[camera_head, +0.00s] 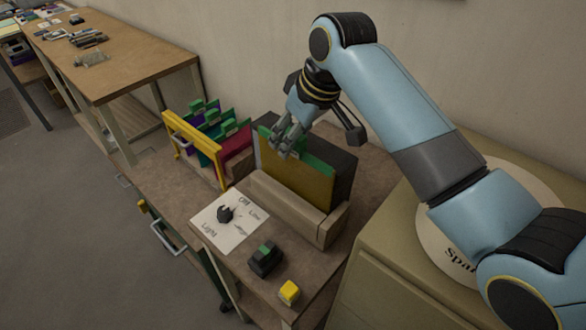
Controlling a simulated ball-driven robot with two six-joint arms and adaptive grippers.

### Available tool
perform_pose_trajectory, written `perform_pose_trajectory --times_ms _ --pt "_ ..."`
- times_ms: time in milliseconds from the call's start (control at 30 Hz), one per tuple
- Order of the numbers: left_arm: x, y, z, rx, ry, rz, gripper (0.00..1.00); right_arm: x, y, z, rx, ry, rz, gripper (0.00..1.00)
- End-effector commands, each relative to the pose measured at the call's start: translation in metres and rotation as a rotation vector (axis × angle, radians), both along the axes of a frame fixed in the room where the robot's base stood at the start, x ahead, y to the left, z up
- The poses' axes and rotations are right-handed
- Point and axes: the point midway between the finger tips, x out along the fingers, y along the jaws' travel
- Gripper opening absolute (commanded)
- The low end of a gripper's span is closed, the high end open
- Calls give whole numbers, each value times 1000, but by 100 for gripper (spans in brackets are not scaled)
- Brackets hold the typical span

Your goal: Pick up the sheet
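A yellow sheet (296,178) with a green strip (318,163) along its top stands upright in a beige holder (285,205), in front of a dark panel (340,172). My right gripper (281,147) comes down from above, with its grey fingers at the sheet's top edge, left of its middle. The fingers overlap the green strip in the picture. Whether they touch or grip it cannot be told. Several coloured sheets, including a purple one (194,151) and a red one (236,150), stand in a yellow-framed rack (193,146) to the left. My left gripper is not in view.
A black block with a green top (265,257) and a yellow cube (289,291) sit nearer. A wooden table (110,60) stands at the back left; a cabinet (390,270) is at the right.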

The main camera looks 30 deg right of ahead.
Motion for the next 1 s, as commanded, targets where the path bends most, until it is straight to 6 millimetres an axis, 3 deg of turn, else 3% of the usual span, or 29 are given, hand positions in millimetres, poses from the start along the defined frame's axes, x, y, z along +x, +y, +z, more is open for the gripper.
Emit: perform_pose_trajectory --times_ms 67,433,833,1000 --pt "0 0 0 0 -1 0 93 0 0 0 0 0 0 48" --pt "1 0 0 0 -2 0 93 0 0 1 0 0 0 1" --pt "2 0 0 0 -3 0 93 2 0 3 0 -4 0 0" --pt "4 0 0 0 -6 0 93 8 -1 13 1 -6 0 0"
